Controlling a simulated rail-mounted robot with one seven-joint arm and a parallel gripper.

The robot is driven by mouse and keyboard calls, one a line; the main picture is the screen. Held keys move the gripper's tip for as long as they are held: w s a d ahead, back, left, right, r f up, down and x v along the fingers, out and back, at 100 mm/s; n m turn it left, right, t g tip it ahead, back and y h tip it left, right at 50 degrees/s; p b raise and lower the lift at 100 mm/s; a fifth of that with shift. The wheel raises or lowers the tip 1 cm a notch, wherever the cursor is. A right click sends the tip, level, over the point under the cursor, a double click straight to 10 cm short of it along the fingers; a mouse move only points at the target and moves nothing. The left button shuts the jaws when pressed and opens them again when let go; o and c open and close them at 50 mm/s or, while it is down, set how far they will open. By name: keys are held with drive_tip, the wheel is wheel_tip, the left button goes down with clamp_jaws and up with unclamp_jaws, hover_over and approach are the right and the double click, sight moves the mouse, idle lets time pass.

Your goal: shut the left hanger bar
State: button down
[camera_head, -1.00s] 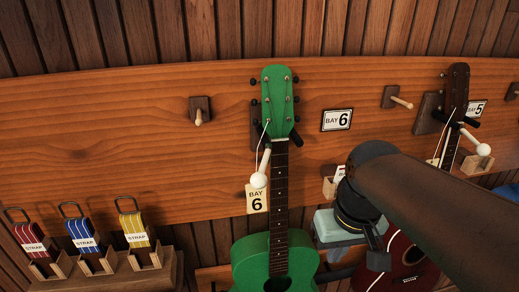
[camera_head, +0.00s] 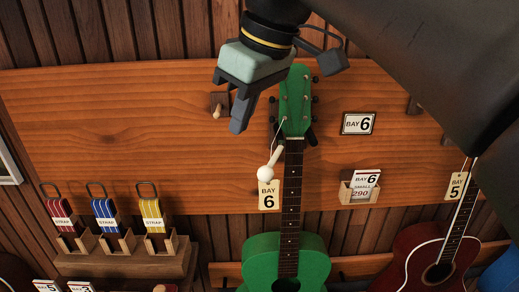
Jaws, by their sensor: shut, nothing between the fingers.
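The green ukulele (camera_head: 290,262) hangs upright on the plank at bay 6. Its hanger has a dark prong (camera_head: 311,136) right of the neck. The left hanger bar (camera_head: 277,158), pale with a white ball end (camera_head: 264,173), sticks out from the left of the neck toward me and is not across the neck. My gripper (camera_head: 238,126) is shut and empty, pointing down, above and left of the bar. It appears apart from the bar and ukulele, though depth is hard to judge. My arm hides the bay 5 hanger.
A bay 6 tag (camera_head: 268,195) hangs just below the ball. A wooden peg (camera_head: 217,111) is behind my fingers. A card holder (camera_head: 360,192) and red ukulele (camera_head: 431,252) are right. Strap stands (camera_head: 115,240) are lower left. The plank's left part is clear.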

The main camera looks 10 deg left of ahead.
sight(273, 160)
wheel_tip(273, 160, down, 6)
drive_tip(key=d, duration=0.2)
drive_tip(key=shift+s+p, duration=0.4)
drive_tip(key=shift+s, duration=0.05)
drive_tip(key=shift+r, duration=0.1)
